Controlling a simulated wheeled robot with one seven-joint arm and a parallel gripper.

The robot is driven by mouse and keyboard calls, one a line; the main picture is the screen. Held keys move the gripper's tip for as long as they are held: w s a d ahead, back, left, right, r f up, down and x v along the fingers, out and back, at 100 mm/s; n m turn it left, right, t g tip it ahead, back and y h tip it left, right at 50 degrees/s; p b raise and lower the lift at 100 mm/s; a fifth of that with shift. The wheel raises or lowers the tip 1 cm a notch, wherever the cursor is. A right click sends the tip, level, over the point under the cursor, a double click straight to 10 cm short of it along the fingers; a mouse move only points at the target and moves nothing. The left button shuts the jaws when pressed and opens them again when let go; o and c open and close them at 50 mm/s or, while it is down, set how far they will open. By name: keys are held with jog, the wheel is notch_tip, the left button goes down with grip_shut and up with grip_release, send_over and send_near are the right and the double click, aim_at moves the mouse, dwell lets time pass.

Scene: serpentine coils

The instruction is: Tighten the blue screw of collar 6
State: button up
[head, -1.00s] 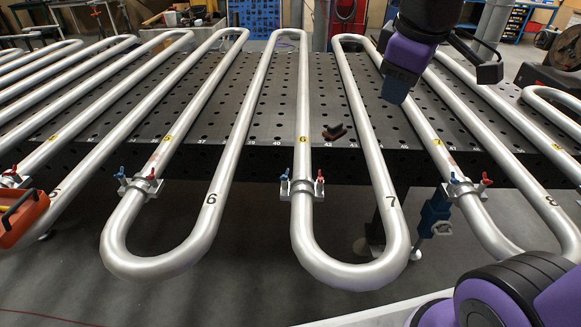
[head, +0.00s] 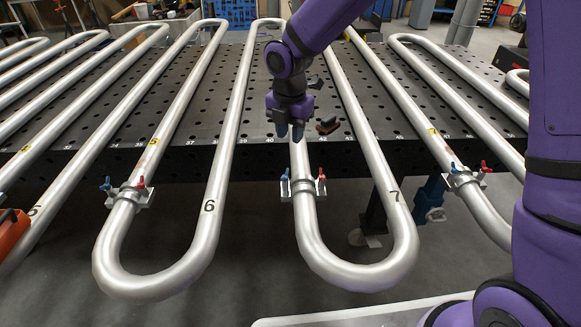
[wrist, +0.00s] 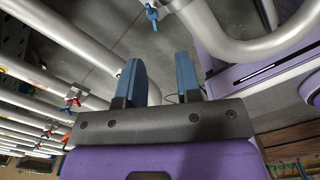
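Collar 6 (head: 303,188) is a metal clamp around the pipe left of the black 7. Its blue screw (head: 285,177) stands on the left side and its red screw (head: 321,175) on the right. My gripper (head: 290,131) points down above and behind the collar, apart from both screws, and hides the pipe's yellow label. In the wrist view my two blue fingers (wrist: 160,78) are spread with nothing between them. A blue screw (wrist: 151,15) shows beyond them at the top; I cannot be sure it belongs to collar 6.
Neighbouring collars with blue and red screws sit on the left pipe (head: 128,194) and right pipe (head: 466,179). A small dark and red object (head: 328,125) lies on the perforated table (head: 400,125) beside my gripper. An orange object (head: 10,235) is at the left edge. Space in front of collar 6 is clear.

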aim_at(285, 172)
jog(key=shift+n, duration=0.7)
jog(key=f, duration=0.4)
jog(key=a+f, duration=0.1)
jog(key=f, duration=0.8)
jog(key=shift+w+a, duration=0.2)
jog(key=shift+w, duration=0.1)
grip_shut()
